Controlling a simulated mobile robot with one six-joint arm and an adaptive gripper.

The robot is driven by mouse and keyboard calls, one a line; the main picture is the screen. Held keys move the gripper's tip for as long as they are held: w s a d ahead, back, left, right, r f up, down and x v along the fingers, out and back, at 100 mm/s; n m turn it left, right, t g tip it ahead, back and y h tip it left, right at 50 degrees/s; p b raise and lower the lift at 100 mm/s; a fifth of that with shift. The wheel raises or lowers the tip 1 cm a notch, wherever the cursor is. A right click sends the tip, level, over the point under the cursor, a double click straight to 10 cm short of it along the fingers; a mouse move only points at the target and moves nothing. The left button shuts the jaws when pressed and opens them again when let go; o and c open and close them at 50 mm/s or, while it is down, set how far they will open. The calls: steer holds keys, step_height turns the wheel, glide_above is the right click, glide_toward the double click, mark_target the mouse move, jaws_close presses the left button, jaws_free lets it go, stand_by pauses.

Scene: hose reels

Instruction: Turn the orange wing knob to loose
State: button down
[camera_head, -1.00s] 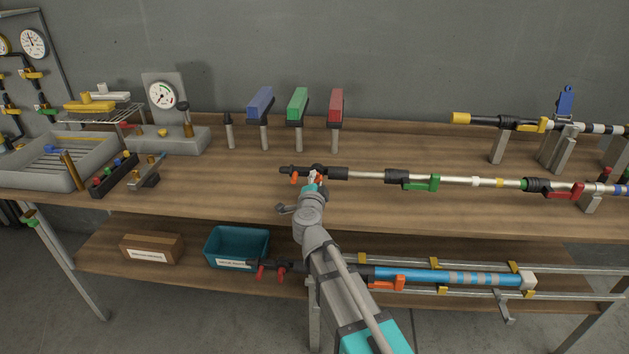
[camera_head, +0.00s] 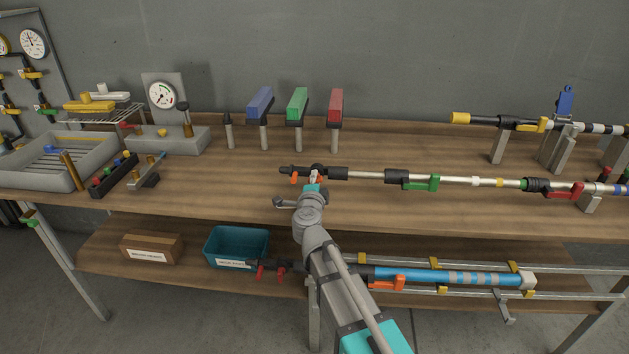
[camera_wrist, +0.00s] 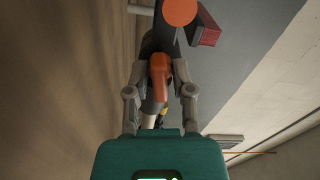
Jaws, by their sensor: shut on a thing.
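The orange wing knob (camera_head: 319,177) is on the black left-end fitting of the long silver pole (camera_head: 365,179) above the bench top. In the wrist view an orange piece (camera_wrist: 160,74), which looks like this knob, sits between my two fingers. My gripper (camera_head: 313,180) reaches the fitting from the front. In the wrist view my gripper (camera_wrist: 163,66) is shut on the orange piece, one finger on each side. My fingers partly hide the knob in the head view, and its exact turn angle cannot be told.
Another orange part (camera_head: 294,178) is just left on the same fitting. Green (camera_head: 428,183) and red (camera_head: 565,192) levers sit along the pole. Blue, green and red blocks on posts stand behind. A blue pole (camera_head: 450,278) lies on the lower shelf.

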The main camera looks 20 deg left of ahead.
steer(key=c, duration=0.7)
jaws_free()
steer(key=v, duration=1.2)
